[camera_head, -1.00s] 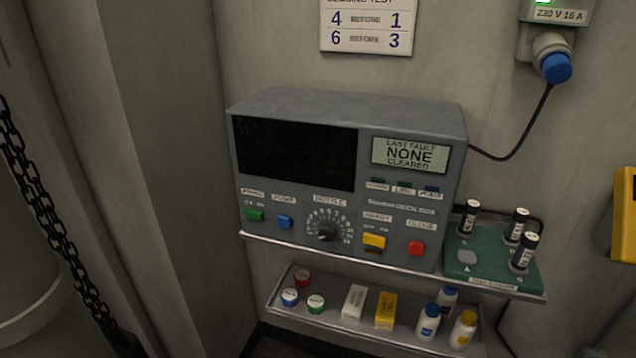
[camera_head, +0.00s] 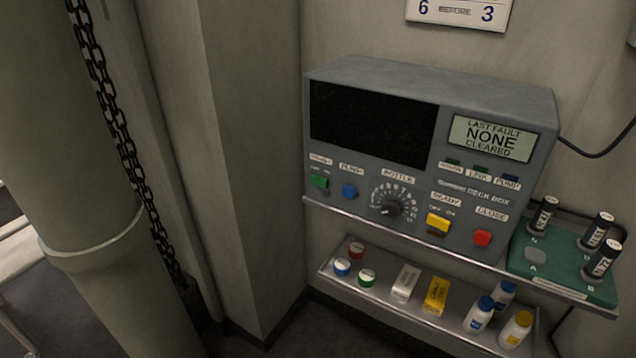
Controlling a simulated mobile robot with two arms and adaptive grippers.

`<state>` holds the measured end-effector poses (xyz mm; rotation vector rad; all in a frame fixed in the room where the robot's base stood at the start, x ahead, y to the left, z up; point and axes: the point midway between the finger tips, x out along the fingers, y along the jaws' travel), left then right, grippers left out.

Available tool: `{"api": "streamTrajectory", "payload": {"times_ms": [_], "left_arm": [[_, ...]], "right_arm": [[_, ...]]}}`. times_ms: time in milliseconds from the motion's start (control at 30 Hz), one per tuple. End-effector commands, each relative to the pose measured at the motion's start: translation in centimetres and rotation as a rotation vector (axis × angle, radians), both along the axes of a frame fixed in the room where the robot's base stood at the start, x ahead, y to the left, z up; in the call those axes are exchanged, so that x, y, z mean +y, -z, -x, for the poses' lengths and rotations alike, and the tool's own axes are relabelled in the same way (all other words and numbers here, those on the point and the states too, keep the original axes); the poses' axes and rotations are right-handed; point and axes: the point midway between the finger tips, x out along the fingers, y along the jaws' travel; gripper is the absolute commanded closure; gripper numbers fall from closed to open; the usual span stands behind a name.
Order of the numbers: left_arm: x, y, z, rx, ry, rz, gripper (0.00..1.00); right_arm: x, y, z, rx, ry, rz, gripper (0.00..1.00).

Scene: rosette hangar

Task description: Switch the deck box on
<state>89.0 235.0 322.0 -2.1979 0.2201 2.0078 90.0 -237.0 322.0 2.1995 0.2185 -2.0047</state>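The grey deck box (camera_head: 462,190) stands on a metal shelf against the wall, right of centre. Its large left screen (camera_head: 371,124) is black. Its small display (camera_head: 491,138) reads "LAST FAULT NONE CLEARED". A green switch (camera_head: 319,181) sits at the panel's far left under a small label, too blurred to read for sure. A blue pump button (camera_head: 349,191), a bottle dial (camera_head: 391,208), a yellow ready switch (camera_head: 437,223) and a red close button (camera_head: 482,238) follow to the right. The small lamps under the display look dark. Neither gripper is in view.
A green tray (camera_head: 521,262) with several black-capped vials stands right of the box. A lower shelf (camera_head: 384,304) holds tins, small boxes and bottles. A thick pipe (camera_head: 100,230) and a hanging chain (camera_head: 118,130) stand at the left.

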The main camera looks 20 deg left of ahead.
Motion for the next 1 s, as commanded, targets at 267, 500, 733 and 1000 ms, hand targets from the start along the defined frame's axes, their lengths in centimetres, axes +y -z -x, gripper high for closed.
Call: {"api": "streamTrajectory", "payload": {"times_ms": [267,500,733,1000], "left_arm": [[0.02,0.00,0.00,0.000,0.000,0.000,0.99],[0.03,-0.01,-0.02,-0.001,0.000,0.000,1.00],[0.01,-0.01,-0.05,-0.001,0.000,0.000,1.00],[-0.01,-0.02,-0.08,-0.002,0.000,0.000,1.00]], "right_arm": [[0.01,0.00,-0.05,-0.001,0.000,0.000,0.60],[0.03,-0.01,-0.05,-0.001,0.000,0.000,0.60],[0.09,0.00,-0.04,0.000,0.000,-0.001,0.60],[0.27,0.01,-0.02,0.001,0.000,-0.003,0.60]]}}
